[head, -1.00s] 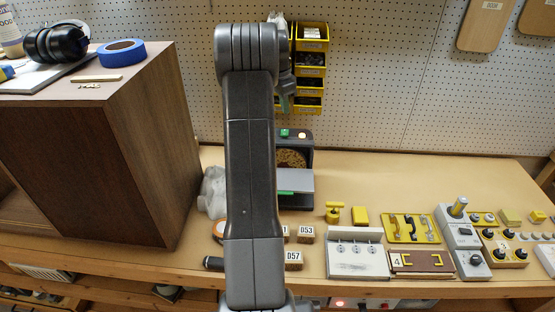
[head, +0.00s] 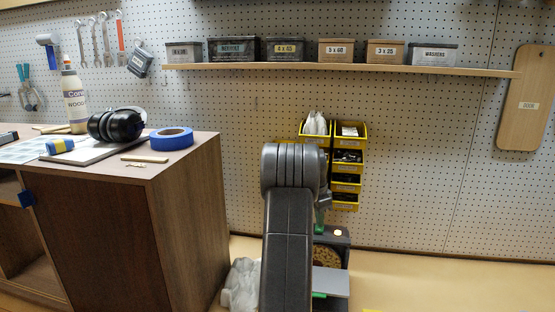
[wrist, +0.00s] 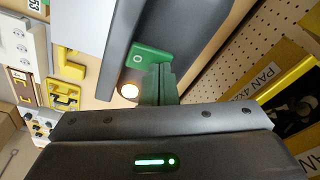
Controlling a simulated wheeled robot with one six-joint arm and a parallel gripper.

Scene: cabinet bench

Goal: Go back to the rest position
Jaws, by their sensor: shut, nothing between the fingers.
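My gripper (wrist: 159,84) is shut and empty in the wrist view, its narrow dark green fingers together. They point toward the dark machine's green button (wrist: 150,56) and lit round button (wrist: 130,91); I cannot tell whether they touch it. In the head view my dark grey arm stands upright in front of the bench. My gripper (head: 320,218) shows only as a small part behind the arm's right side, above the dark machine (head: 332,240). The rest of it is hidden by the arm.
A brown cabinet (head: 185,220) stands on the left, with ear defenders (head: 116,125) and blue tape (head: 171,138) on top. Yellow bins (head: 347,170) hang behind the arm. A shelf (head: 340,68) with several boxes runs above. Bench space right of the machine looks clear.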

